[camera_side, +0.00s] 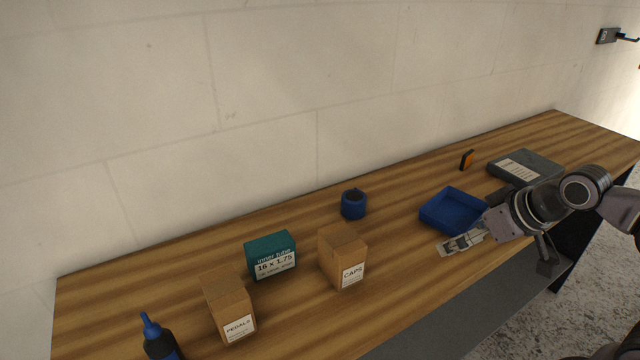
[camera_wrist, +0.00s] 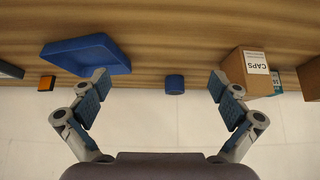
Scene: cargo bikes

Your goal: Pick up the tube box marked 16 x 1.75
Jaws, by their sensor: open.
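The tube box (camera_side: 270,257) is teal with a white label reading 16 x 1.75. It stands on the wooden bench between two brown cardboard boxes, a little behind them in the side view. In the wrist view only a small part of the tube box (camera_wrist: 277,88) shows behind the CAPS box. My gripper (camera_side: 482,232) is at the right of the side view, by the blue tray and well away from the tube box. In the wrist view its two fingers (camera_wrist: 160,86) are spread wide with nothing between them.
The CAPS box (camera_side: 341,262) stands right of the tube box, the PEDALS box (camera_side: 228,308) front left. A wall runs behind.

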